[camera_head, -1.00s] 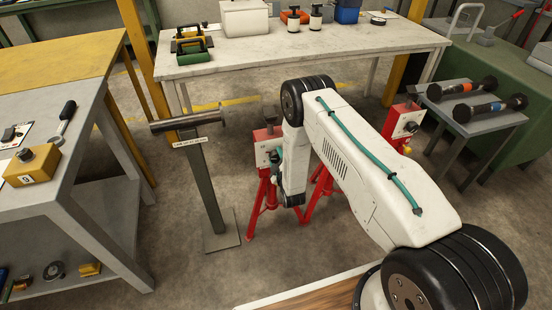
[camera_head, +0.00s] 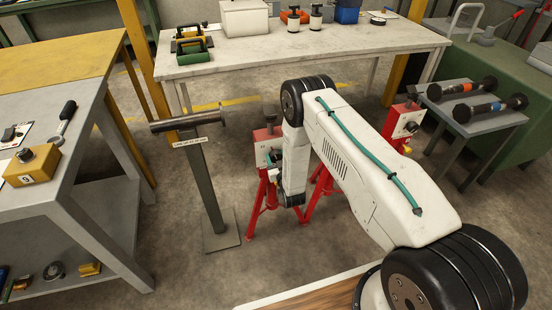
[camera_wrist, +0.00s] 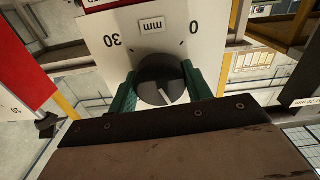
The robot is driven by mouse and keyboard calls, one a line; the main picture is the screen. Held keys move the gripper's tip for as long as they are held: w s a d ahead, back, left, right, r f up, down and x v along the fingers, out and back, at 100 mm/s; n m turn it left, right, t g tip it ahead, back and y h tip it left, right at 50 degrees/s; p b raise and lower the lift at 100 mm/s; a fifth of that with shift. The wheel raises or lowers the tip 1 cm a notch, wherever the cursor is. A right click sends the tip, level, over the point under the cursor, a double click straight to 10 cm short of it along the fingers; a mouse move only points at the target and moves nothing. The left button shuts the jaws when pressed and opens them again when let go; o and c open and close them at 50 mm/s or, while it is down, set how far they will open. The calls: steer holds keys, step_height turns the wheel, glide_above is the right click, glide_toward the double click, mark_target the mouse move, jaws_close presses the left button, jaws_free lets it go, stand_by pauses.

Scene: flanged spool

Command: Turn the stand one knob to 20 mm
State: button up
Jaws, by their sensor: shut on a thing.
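In the wrist view a round dark knob (camera_wrist: 152,70) sits on a white dial plate (camera_wrist: 112,20). The plate reads upside down, with "30" at left, "mm" in the middle and "0" at right. A white mark on the knob points down the picture, slightly right. The scale there is hidden by my gripper. My gripper (camera_wrist: 160,80) is shut on the knob, a green finger on each side. In the head view my arm reaches the left red stand (camera_head: 268,150) and covers its knob. I cannot read a stand number.
A second red stand (camera_head: 402,125) is at right behind my arm. A grey post with a crossbar (camera_head: 188,121) stands close on the left. A workbench (camera_head: 310,48) is behind, a grey table (camera_head: 75,175) at left, and a small table with rollers (camera_head: 478,115) at right.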

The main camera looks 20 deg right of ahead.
steer(key=m, duration=0.6)
steer(key=shift+s+f+m, duration=0.1)
steer(key=shift+m, duration=0.2)
steer(key=m, duration=0.6)
stand_by(0.4)
steer(key=o, duration=1)
steer(key=s, duration=0.7)
steer(key=shift+s, duration=0.4)
